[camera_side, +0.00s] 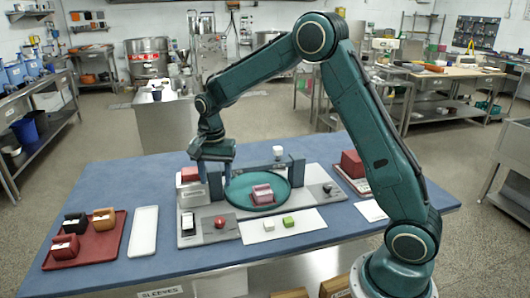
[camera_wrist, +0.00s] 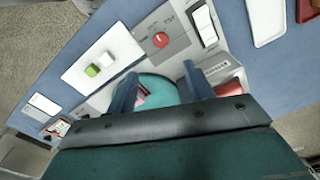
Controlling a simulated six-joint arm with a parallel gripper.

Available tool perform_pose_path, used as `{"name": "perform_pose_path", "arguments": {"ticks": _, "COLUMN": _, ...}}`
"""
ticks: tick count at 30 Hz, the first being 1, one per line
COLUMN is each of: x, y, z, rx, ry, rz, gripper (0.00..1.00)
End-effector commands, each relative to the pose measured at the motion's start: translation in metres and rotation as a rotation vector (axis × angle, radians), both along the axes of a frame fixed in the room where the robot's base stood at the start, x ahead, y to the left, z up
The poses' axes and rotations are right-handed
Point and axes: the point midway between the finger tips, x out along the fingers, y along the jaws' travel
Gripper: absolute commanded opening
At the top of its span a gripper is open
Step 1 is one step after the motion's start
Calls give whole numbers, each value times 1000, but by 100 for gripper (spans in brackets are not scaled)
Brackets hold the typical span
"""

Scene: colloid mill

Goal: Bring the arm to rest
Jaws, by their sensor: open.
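My gripper (camera_side: 216,178) hangs low over the left part of the grey machine panel (camera_side: 205,232), at the left side of the round green plate (camera_side: 268,206). Its fingers point down and are apart. In the wrist view the two fingers of my gripper (camera_wrist: 161,80) stand wide apart with nothing held between them. A dark red block with a pale label (camera_side: 262,193) sits on the green plate, to the right of the fingers. In the wrist view this block is partly hidden behind the left finger.
The panel carries a red knob (camera_side: 220,222) and a white rocker switch (camera_side: 188,222). A white mat (camera_side: 258,235) holds white and green cubes. A red tray (camera_side: 105,248) with several small boxes and an empty white tray (camera_side: 143,232) lie left. Another red block (camera_side: 352,163) stands right.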

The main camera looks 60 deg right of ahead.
Motion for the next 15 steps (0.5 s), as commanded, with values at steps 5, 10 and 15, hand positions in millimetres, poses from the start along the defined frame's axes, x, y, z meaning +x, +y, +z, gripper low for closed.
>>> {"name": "perform_pose_path", "arguments": {"ticks": 5, "x": -14, "y": 5, "z": 24, "rx": -4, "ry": -31, "rz": 67, "gripper": 52}}
{"name": "perform_pose_path", "arguments": {"ticks": 10, "x": -37, "y": 11, "z": 56, "rx": -14, "ry": -75, "rz": 172, "gripper": 52}}
{"name": "perform_pose_path", "arguments": {"ticks": 15, "x": -66, "y": 19, "z": 86, "rx": -30, "ry": -122, "rz": 290, "gripper": 52}}
